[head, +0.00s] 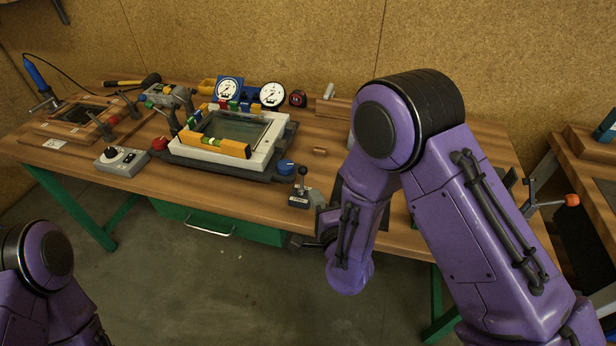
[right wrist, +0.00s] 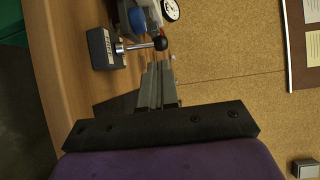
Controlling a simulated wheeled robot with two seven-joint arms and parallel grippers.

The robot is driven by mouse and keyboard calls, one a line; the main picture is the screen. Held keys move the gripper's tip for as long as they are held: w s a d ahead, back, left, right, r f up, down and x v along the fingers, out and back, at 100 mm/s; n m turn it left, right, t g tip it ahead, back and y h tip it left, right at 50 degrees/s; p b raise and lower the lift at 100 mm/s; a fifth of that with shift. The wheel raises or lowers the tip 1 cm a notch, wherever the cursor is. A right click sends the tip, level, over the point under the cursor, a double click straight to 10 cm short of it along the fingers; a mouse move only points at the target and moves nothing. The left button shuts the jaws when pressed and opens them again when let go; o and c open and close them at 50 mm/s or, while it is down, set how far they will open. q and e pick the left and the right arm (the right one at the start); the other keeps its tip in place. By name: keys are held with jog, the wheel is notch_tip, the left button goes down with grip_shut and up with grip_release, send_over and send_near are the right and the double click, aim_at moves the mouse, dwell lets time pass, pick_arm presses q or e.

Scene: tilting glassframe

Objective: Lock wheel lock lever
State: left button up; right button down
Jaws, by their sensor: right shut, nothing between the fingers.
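The wheel lock lever (head: 301,178) is a short metal rod with a dark ball knob on a small black, labelled base (head: 299,201) at the table's front edge. In the right wrist view the lever (right wrist: 135,46) points toward the fingers, with its knob (right wrist: 160,43) just beyond the fingertips. My right gripper (head: 316,197) is beside the lever base, partly hidden by my arm. In the right wrist view its fingers (right wrist: 158,68) are together and empty; I cannot tell whether they touch the knob. My left gripper is out of view.
A tilting frame with a glass pane (head: 235,128) and a yellow level (head: 214,144) stands left of the lever. A blue knob (head: 286,167) is just behind the lever. Bare tabletop lies left of the base.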

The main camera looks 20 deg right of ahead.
aim_at(306, 170)
jog(key=w+p, duration=0.2)
jog(key=w, duration=0.4)
jog(key=shift+f, duration=0.1)
jog(key=shift+w+d+f, duration=0.1)
jog(key=shift+w+f, duration=0.05)
jog(key=shift+w, duration=0.25)
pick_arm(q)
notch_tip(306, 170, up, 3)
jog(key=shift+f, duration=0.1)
pick_arm(e)
jog(key=shift+w+d+f+b, duration=0.1)
jog(key=shift+w+d+b, duration=0.05)
jog(key=shift+w+b, duration=0.35)
jog(key=shift+w+d+b, duration=0.15)
jog(key=shift+d+b, duration=0.05)
jog(key=shift+b, duration=0.15)
jog(key=shift+r, duration=0.4)
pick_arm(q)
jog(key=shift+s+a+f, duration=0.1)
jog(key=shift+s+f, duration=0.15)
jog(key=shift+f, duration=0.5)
pick_arm(e)
jog(key=shift+r, duration=0.1)
